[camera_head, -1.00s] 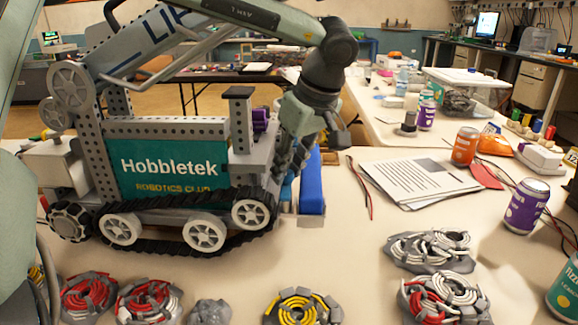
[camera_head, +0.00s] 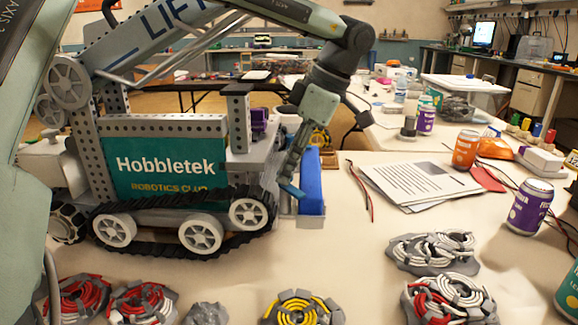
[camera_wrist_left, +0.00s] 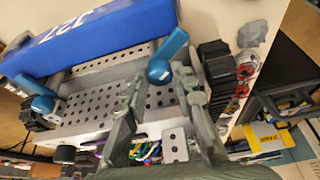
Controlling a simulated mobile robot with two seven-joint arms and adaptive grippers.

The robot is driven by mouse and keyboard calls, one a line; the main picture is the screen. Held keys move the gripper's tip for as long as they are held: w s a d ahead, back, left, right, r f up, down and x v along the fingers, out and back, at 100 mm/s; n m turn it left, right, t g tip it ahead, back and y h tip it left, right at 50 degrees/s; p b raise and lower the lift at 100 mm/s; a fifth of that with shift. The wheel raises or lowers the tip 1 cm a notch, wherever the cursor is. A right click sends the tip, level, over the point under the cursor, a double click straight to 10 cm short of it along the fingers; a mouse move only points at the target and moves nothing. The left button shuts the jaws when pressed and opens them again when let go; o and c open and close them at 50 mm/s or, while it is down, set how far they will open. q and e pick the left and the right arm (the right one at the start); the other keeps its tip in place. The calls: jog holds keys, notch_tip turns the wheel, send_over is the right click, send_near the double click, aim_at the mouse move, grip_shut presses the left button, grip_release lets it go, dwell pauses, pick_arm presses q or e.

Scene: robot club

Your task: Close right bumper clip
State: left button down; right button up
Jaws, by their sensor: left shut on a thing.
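The rover (camera_head: 165,165) with the "Hobbletek" panel stands on the table, its blue bumper (camera_head: 311,185) at its right end. In the left wrist view the bumper (camera_wrist_left: 90,40) lies across the upper left. A blue clip lever (camera_wrist_left: 168,55) stands up near the bumper's right end, and a second blue lever (camera_wrist_left: 35,97) is at its left end. My left gripper (camera_head: 290,182) reaches down beside the bumper on the near side. In the left wrist view my left gripper (camera_wrist_left: 158,82) has its fingers around the base of the right lever, shut on it. My right gripper is not in view.
Papers (camera_head: 420,182) lie right of the bumper, with a thin red and black cable (camera_head: 362,185) between. Cans, including a purple one (camera_head: 530,207), stand further right. Several coiled discs (camera_head: 300,308) line the front. The table right of the bumper is partly clear.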

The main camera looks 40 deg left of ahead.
pick_arm(q)
jog(key=shift+n+g+h, duration=0.3)
jog(key=shift+n+g, duration=0.1)
jog(key=shift+n, duration=0.7)
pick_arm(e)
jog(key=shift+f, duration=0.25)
pick_arm(q)
jog(key=shift+w, duration=0.1)
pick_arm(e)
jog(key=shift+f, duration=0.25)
pick_arm(q)
jog(key=c, duration=1.5)
grip_release()
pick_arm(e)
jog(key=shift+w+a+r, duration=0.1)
